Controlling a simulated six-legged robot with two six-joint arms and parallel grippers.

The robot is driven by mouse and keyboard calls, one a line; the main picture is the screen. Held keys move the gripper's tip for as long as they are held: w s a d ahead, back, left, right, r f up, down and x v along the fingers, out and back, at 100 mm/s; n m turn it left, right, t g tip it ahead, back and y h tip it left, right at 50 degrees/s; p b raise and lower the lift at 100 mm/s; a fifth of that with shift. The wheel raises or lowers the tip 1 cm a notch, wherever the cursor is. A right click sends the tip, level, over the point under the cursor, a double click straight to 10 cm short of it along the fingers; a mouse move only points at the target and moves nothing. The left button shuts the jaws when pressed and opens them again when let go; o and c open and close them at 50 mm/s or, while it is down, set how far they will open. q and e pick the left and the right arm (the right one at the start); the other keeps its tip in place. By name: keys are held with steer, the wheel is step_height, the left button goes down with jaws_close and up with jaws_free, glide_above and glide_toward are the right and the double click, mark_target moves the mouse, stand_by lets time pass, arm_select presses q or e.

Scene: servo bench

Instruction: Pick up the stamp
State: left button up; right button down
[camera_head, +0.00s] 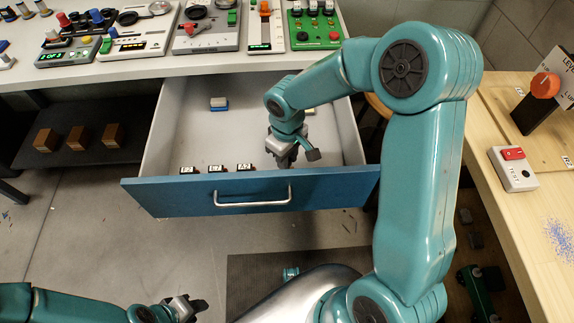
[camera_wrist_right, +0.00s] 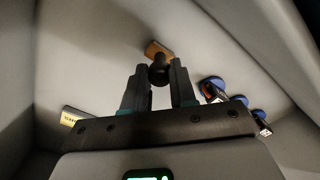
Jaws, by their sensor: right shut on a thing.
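The stamp (camera_wrist_right: 158,49) has a flat wooden base and a round black knob. It shows in the right wrist view, at the tips of my right gripper (camera_wrist_right: 160,76). The fingers are shut on the black knob. In the head view my right gripper (camera_head: 285,160) reaches down into the open drawer, and the stamp is hidden there. I cannot tell whether the base touches the drawer floor. My left gripper (camera_head: 190,306) is low at the bottom left of the head view, away from the drawer. Its finger opening is unclear.
The drawer (camera_head: 165,196) has a blue front with a metal handle. Several small labelled pieces (camera_head: 215,168) stand along its front wall. A blue-and-white block (camera_head: 219,103) lies further back. A cluttered bench (camera_head: 180,65) is above, and a wooden table (camera_head: 500,220) is at right.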

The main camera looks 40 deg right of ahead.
step_height(320, 180, up, 20)
steer(key=p, duration=0.3)
steer(key=c, duration=1.6)
jaws_free()
steer(key=shift+c, duration=1.2)
